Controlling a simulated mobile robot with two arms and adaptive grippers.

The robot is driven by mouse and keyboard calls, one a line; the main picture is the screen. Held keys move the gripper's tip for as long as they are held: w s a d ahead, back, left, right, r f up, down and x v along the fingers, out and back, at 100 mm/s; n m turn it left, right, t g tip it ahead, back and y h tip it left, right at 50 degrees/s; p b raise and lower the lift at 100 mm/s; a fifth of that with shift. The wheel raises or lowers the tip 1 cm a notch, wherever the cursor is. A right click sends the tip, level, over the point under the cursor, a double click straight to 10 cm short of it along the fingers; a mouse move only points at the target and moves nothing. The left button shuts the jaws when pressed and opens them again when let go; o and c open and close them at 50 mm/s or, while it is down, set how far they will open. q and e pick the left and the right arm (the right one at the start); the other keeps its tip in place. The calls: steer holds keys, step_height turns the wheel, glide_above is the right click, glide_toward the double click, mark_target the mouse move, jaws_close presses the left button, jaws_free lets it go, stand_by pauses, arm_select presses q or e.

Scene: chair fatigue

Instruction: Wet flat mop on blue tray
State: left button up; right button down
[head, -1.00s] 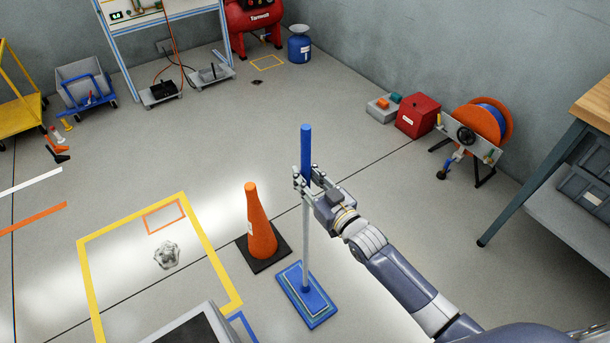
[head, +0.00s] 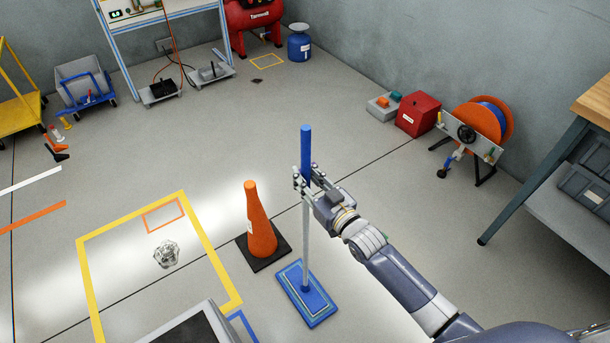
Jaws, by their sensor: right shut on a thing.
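The flat mop (head: 306,240) stands upright in the head view, with a blue grip at the top of a pale pole and a flat blue head at the bottom. Its head is over the blue tray (head: 322,319) on the floor; I cannot tell whether they touch. My right gripper (head: 302,180) is shut on the mop's pole at the lower end of the blue grip. My left gripper is not in view.
An orange cone (head: 260,222) on a black base stands just left of the mop. A yellow floor frame (head: 211,240) with a clear crumpled object (head: 166,254) lies further left. A workbench (head: 540,180) stands at right. Floor behind the mop is free.

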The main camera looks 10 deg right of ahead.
steer(key=shift+f, duration=0.2)
stand_by(0.5)
steer(key=shift+s+f, duration=0.15)
steer(key=shift+f, duration=0.3)
stand_by(0.8)
steer(key=shift+r, duration=0.1)
